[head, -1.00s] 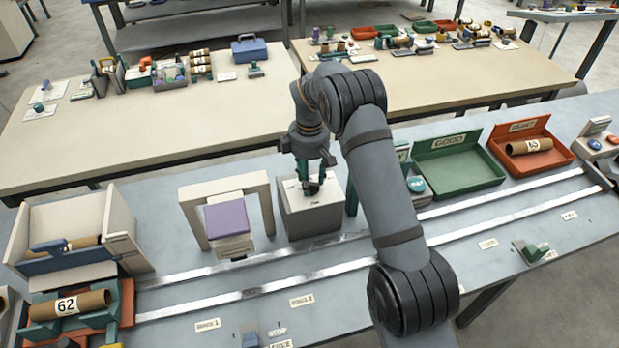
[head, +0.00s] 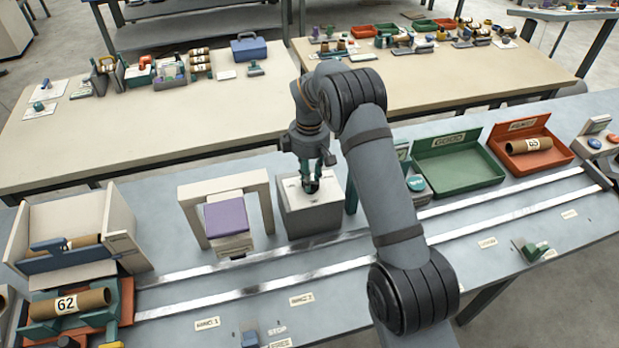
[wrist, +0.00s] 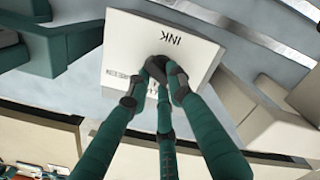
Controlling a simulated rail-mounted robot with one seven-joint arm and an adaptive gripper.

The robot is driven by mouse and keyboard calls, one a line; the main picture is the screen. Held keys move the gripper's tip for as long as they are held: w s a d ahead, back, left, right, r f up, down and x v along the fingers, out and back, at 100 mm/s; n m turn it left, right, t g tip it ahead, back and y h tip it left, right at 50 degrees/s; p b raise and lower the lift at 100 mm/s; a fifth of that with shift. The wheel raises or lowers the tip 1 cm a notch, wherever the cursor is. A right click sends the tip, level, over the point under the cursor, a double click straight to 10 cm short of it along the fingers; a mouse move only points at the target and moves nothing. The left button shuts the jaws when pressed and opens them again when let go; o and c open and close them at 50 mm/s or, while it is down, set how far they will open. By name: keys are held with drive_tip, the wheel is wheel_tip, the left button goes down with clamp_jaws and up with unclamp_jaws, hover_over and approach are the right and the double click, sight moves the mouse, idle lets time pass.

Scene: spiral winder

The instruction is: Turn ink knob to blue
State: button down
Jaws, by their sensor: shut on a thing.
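The ink box (head: 314,212) is a grey block with a pale top, standing on the work table behind the rails. In the wrist view its white top plate (wrist: 190,62) reads "INK", seen upside down. A dark knob (wrist: 157,66) sits on that plate. My gripper (head: 311,184) is above the box with its green fingers closed around the knob; they also show in the wrist view (wrist: 160,80). The fingers cover much of the knob, so its pointer is hidden.
A pale arch with a purple block (head: 227,218) stands left of the box. Two metal rails (head: 300,262) run in front. A green tray (head: 458,168) and a red tray (head: 532,158) with a tube lie to the right. A tube marked 62 (head: 70,302) lies at front left.

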drive_tip(key=shift+m+b, duration=0.35)
drive_tip(key=shift+m, duration=0.05)
drive_tip(key=shift+f+m+b, duration=0.1)
drive_tip(key=shift+m+b, duration=0.3)
drive_tip(key=shift+m, duration=0.2)
drive_tip(key=m+b, duration=0.2)
drive_tip(key=m, duration=0.1)
drive_tip(key=shift+w+d+m, duration=0.1)
drive_tip(key=shift+d+m, duration=0.05)
drive_tip(key=shift+m, duration=0.15)
drive_tip(key=m+b, duration=0.2)
drive_tip(key=m, duration=0.3)
drive_tip(key=shift+d+m+b, duration=0.15)
drive_tip(key=shift+m+b, duration=0.15)
drive_tip(key=shift+m, duration=0.4)
drive_tip(key=c, duration=1.5)
unclamp_jaws()
drive_tip(key=shift+c, duration=0.2)
